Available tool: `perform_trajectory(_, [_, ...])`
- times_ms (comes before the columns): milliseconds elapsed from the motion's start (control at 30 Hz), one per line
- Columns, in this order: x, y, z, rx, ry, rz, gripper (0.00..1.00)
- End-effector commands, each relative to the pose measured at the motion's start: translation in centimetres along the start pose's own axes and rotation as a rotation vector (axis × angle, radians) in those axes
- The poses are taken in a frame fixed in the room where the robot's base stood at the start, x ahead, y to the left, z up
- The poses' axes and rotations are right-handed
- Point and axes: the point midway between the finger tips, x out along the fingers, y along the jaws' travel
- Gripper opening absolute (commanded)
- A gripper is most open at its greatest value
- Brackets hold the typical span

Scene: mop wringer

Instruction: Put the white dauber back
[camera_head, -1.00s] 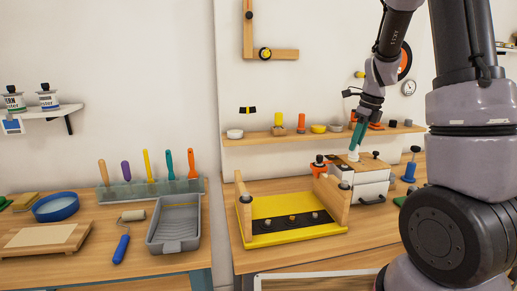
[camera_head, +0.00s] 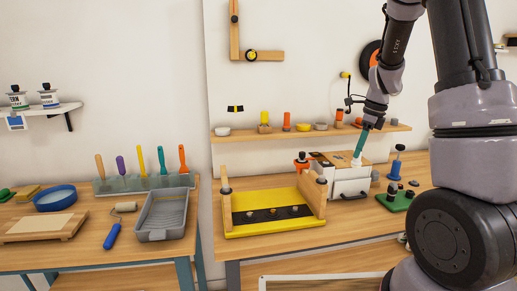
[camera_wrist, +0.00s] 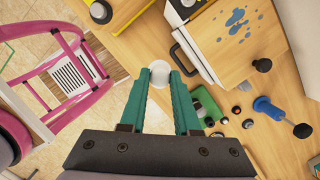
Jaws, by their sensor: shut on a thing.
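My gripper (camera_head: 361,148) has teal fingers and is shut on the white dauber (camera_head: 357,162). In the head view it points down, with the dauber at its tips near the right end of the white box (camera_head: 350,186). In the wrist view the dauber's round white end (camera_wrist: 160,73) shows between the fingertips (camera_wrist: 160,82). The box's black handle and blue-stained top (camera_wrist: 235,25) lie to its upper right there. The dauber appears apart from the box, above the bench, but its exact height is hard to tell.
A yellow frame with wooden posts (camera_head: 270,229) stands left of the box. A green block (camera_head: 396,201) with dark knobs and a blue-handled tool (camera_head: 395,168) stand to the right. The wall shelf (camera_head: 245,138) holds small dishes and coloured items. Bare bench lies in front.

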Motion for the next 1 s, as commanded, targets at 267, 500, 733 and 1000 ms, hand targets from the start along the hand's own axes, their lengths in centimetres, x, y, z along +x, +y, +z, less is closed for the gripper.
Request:
perform_trajectory(267, [2.8, -0.1, 0.4, -0.354, 0.001, 0.076, 0.00])
perform_trajectory(500, [7.1, 0.2, 0.9, -0.910, 0.002, 0.194, 0.00])
perform_trajectory(733, [11.6, 0.8, 1.1, -1.497, 0.001, 0.315, 0.00])
perform_trajectory(1000, [15.2, 1.5, 0.9, -1.987, 0.001, 0.412, 0.00])
